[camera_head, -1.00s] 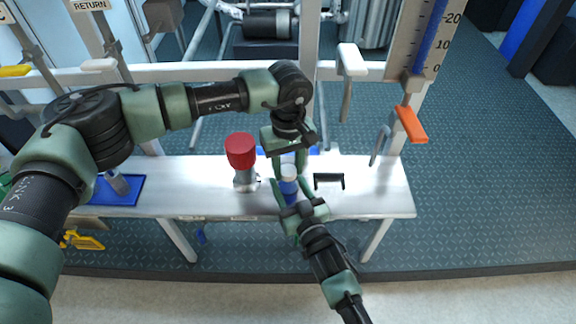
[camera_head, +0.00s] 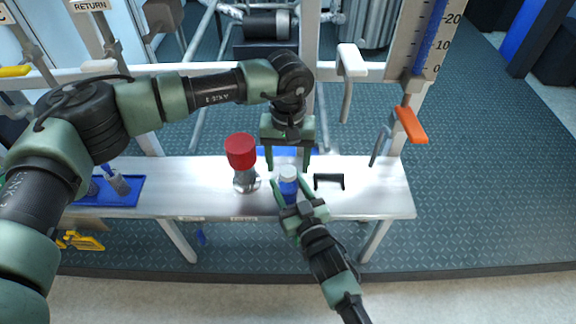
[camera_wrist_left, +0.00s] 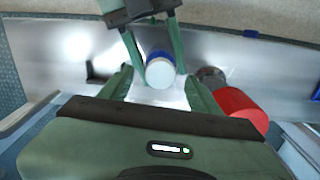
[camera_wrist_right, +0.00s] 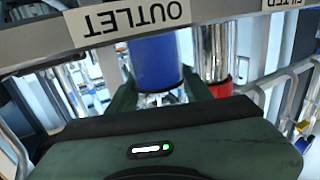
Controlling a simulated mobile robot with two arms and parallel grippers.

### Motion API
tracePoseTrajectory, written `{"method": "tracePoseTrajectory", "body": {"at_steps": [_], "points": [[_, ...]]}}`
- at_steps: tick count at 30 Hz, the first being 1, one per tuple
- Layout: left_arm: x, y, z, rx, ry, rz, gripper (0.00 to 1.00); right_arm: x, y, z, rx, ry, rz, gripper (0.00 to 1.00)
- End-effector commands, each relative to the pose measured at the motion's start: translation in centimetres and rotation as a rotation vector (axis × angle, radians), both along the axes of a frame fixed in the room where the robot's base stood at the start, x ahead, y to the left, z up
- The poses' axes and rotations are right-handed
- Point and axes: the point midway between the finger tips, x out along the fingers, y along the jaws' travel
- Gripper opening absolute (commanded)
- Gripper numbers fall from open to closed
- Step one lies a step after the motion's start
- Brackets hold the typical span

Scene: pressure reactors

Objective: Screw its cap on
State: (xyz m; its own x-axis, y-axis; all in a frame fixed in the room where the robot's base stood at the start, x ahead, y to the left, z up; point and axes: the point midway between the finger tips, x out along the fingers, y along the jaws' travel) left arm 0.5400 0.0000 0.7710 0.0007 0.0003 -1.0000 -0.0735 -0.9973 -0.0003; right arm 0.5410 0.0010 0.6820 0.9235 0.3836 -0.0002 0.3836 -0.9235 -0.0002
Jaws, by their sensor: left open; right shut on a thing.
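A blue bottle (camera_head: 289,190) with a white cap (camera_head: 289,172) on its top stands upright over the bench. My right gripper (camera_head: 291,190) is shut on the bottle's blue body, which fills the space between its fingers in the right wrist view (camera_wrist_right: 157,62). My left gripper (camera_head: 287,165) is open above and just behind the cap, its fingers apart and pointing down. In the left wrist view the white cap (camera_wrist_left: 160,73) lies beyond and between the open fingertips, not touching them. Whether the cap is fully threaded cannot be told.
A red-topped metal fitting (camera_head: 241,152) stands left of the bottle on the metal bench (camera_head: 380,193). A black bracket (camera_head: 329,182) lies to its right. A blue tray (camera_head: 128,195) is at the left end. An orange-handled valve (camera_head: 410,125) is at right.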

Motion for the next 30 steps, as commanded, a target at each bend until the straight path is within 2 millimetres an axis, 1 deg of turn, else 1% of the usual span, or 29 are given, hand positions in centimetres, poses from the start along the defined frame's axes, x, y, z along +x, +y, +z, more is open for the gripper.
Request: {"method": "tracePoseTrajectory", "body": {"at_steps": [1, 3, 6, 9, 13, 20, 21, 23, 30], "points": [[0.1, 0.0, 1.0, -0.001, -0.003, 0.000, 0.63, 0.0, 0.0, 0.0, 0.000, 0.000, 0.000, 0.00], [0.1, 0.0, 2.3, -0.002, -0.003, 0.001, 0.63, 0.0, 0.0, 0.0, 0.000, 0.000, 0.000, 0.00], [0.1, 0.0, 3.8, 0.000, -0.002, 0.001, 0.63, 0.0, 0.0, 0.0, 0.000, 0.000, 0.000, 0.00], [0.1, 0.0, 4.8, -0.001, -0.001, 0.001, 0.63, 0.0, 0.0, 0.0, 0.000, 0.000, 0.000, 0.00], [0.0, 0.0, 5.4, 0.000, -0.001, 0.000, 0.63, 0.0, 0.0, 0.0, 0.000, 0.000, 0.000, 0.00], [0.0, 0.0, 5.5, 0.000, 0.000, 0.000, 0.63, 0.0, 0.0, 0.0, 0.000, 0.000, -0.001, 0.00], [0.0, 0.0, 5.5, 0.000, 0.000, 0.000, 0.63, 0.0, 0.0, 0.0, 0.000, 0.000, -0.001, 0.58], [0.0, 0.0, 5.4, 0.000, 0.000, 0.000, 0.63, 0.0, 0.0, 0.0, 0.000, 0.000, -0.001, 0.75], [0.0, 0.0, 5.4, 0.000, 0.000, 0.000, 0.63, 0.0, 0.0, 0.0, 0.000, 0.000, 0.000, 0.75]]}}
